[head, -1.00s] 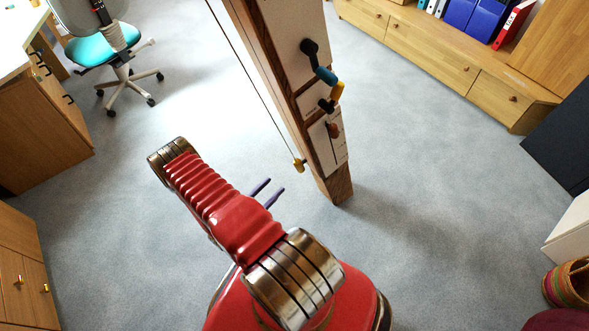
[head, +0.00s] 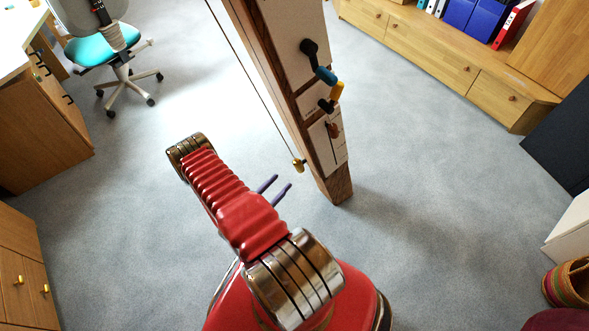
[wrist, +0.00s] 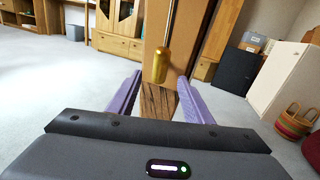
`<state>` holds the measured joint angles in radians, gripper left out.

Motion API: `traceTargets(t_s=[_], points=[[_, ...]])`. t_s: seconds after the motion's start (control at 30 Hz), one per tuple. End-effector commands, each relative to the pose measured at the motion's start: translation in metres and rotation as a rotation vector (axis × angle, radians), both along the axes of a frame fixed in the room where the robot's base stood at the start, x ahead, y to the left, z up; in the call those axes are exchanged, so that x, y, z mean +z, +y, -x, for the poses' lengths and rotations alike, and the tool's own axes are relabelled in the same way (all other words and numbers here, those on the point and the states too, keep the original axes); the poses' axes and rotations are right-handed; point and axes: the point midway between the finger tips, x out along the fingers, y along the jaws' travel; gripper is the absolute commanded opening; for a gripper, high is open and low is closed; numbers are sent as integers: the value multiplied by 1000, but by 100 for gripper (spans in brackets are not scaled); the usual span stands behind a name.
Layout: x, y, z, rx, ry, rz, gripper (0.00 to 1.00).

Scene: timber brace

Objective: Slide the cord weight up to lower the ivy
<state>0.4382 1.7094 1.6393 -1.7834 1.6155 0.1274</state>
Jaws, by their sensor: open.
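The cord weight (head: 299,165) is a small golden-yellow cylinder hanging at the lower end of a thin dark cord (head: 255,80), beside the left face of the timber post (head: 340,188). In the wrist view the weight (wrist: 160,66) hangs upright in front of the post, above and between the fingertips as seen there. My gripper (head: 275,188) has two purple fingers, apart and empty, a little below and left of the weight in the head view. It also shows in the wrist view (wrist: 158,90). I cannot see the ivy.
The post carries a panel with a black lever with a blue grip (head: 320,66), a yellow handle (head: 335,92) and a reddish slider knob (head: 334,130). A turquoise chair (head: 103,48) stands far left. Low wooden cabinets (head: 430,55) line the back right. Grey carpet around the post is clear.

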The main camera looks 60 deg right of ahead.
Motion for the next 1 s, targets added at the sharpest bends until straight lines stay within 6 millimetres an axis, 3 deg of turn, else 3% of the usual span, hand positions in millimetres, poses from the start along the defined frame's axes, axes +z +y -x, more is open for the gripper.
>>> traceTargets(t_s=[0.73, 1.0], points=[[0, -85, 20, -2, 0, 0, 46], [0, -100, 22, 0, 0, 0, 46]])
